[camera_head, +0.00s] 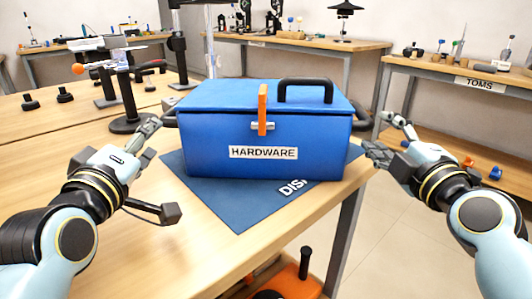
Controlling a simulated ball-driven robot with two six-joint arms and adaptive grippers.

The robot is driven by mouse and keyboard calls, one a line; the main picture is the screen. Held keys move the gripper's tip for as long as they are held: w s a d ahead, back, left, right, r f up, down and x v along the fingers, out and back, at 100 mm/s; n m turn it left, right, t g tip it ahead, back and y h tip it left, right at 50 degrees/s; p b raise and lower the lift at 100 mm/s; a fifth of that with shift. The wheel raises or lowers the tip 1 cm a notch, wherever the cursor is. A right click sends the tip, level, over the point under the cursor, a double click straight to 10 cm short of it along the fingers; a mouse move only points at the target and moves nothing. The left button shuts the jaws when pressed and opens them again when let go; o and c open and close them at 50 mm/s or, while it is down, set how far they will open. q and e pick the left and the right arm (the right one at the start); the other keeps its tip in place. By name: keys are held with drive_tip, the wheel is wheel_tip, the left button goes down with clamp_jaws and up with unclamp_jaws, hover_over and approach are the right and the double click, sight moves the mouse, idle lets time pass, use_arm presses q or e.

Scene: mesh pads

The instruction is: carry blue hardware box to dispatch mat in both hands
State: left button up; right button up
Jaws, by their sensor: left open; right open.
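The blue hardware box (205,145) has a white HARDWARE label, an orange latch and a black top handle. It stands upright on the dark blue dispatch mat (240,215), covering most of it; part of the mat's white lettering shows in front. My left gripper (161,164) is open at the box's left side, its upper finger near the black side handle. My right gripper (384,136) is open beside the box's right end, near the right side handle. I cannot tell whether either gripper touches the box. The mat's rear is hidden behind the box.
The wooden table (140,240) ends just right of the mat, with open floor beyond. A black-based stand (124,124) and small black knobs (65,95) stand on the left. An orange item (292,282) is below the table's front edge. Other benches line the walls.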

drive_tip(key=shift+s+d, duration=0.2)
drive_tip(key=shift+s, duration=0.75)
drive_tip(key=shift+s+d, duration=0.15)
drive_tip(key=shift+s, duration=0.75)
